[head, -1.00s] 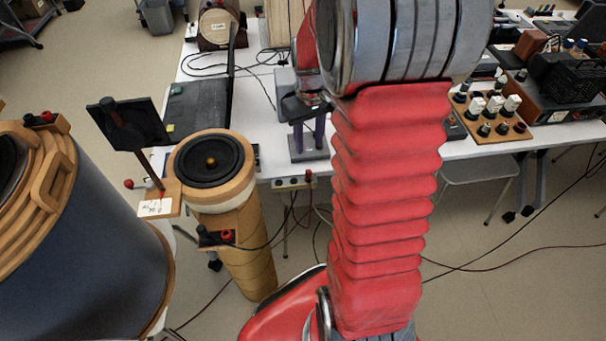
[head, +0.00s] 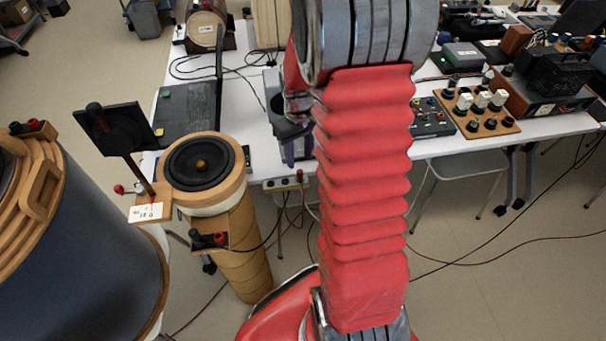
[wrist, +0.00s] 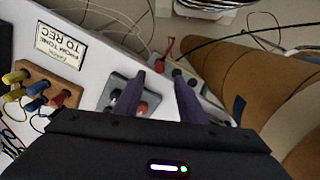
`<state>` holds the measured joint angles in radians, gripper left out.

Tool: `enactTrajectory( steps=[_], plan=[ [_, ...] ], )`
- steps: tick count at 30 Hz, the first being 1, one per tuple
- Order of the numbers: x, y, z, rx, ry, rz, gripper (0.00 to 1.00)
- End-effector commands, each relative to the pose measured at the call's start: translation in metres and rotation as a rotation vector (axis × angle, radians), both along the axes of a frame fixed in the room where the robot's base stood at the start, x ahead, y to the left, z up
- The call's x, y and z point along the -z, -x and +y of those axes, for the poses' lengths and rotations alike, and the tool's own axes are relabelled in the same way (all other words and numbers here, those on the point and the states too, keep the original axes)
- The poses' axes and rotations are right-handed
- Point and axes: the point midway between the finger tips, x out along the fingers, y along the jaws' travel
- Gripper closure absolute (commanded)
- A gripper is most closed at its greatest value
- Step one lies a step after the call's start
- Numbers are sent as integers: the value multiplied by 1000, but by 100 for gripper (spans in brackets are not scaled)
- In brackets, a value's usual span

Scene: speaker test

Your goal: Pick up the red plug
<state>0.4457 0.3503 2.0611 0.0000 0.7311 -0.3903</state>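A red plug (head: 300,176) stands at a small socket strip on the table's front edge in the head view. It appears in the wrist view as a red tip (wrist: 160,65) just beyond my fingertips, with a red lead rising above it. My gripper (wrist: 157,78) has two purple fingers spread apart with nothing held between them. In the head view my gripper (head: 299,152) is just behind the plug, partly hidden by my red arm. I cannot tell the height gap between fingers and plug.
A grey box with red knobs (wrist: 142,107) lies below my fingers. A wooden terminal block (wrist: 45,90) and a label (wrist: 61,46) are to the left. A cardboard-tube speaker (head: 237,240) stands close to the table's front, with its own red and black terminals (head: 209,240).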

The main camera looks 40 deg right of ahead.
Motion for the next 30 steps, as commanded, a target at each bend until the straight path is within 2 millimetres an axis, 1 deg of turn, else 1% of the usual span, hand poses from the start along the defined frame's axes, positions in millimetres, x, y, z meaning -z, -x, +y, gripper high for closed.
enactTrajectory(
  steps=[1,3,6,17,20,23,26,30],
  plan=[
    [8,1,0,0,-1,2,63],
    [17,1,0,1,-1,3,63],
    [24,0,0,1,0,0,63],
    [26,0,-1,2,0,-1,63],
    [31,1,-1,2,0,0,63],
    [41,3,-1,2,-1,2,63],
    [56,6,-1,3,-2,4,63],
    [71,5,-1,3,-1,2,63]
  ],
)
